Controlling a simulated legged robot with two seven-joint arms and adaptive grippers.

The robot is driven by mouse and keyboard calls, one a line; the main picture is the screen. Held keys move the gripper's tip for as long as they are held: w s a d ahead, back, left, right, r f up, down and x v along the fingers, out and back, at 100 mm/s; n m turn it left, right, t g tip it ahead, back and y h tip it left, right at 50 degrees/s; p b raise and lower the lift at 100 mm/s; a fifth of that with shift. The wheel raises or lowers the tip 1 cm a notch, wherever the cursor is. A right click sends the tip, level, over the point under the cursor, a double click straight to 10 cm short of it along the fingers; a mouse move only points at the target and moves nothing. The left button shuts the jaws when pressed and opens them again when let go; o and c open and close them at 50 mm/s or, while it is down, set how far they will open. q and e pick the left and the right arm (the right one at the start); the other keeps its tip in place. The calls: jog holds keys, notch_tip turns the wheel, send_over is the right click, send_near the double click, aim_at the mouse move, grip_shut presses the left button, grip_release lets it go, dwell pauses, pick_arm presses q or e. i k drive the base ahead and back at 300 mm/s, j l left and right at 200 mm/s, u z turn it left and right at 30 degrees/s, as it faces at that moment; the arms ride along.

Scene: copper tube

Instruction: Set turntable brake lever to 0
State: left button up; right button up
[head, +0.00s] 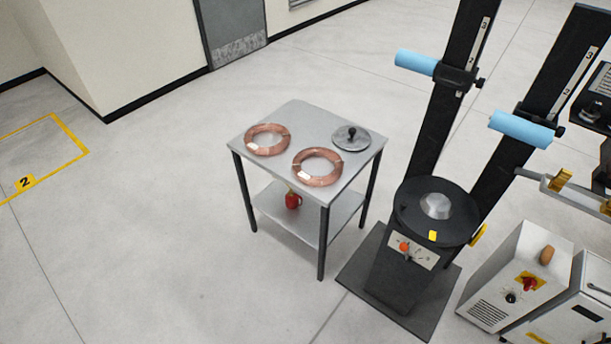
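The turntable (408,212) is a round black disc with a grey metal hub (436,205) at its centre, on a black pedestal (392,283) right of the middle in the head view. A small light panel (421,257) on the pedestal's front carries a lever with an orange-red knob (404,247), at the panel's left part. The panel's markings are too small to read, so the lever's setting cannot be told. Neither of my grippers is in view.
A steel table (290,113) left of the turntable bears two copper coils (267,128) and a round lid (352,136). Two black posts (447,112) with blue rollers (416,62) rise behind the turntable. A white machine (510,285) stands at right. Floor at left is clear.

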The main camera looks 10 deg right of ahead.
aim_at(403, 246)
jog(key=z, duration=1.3)
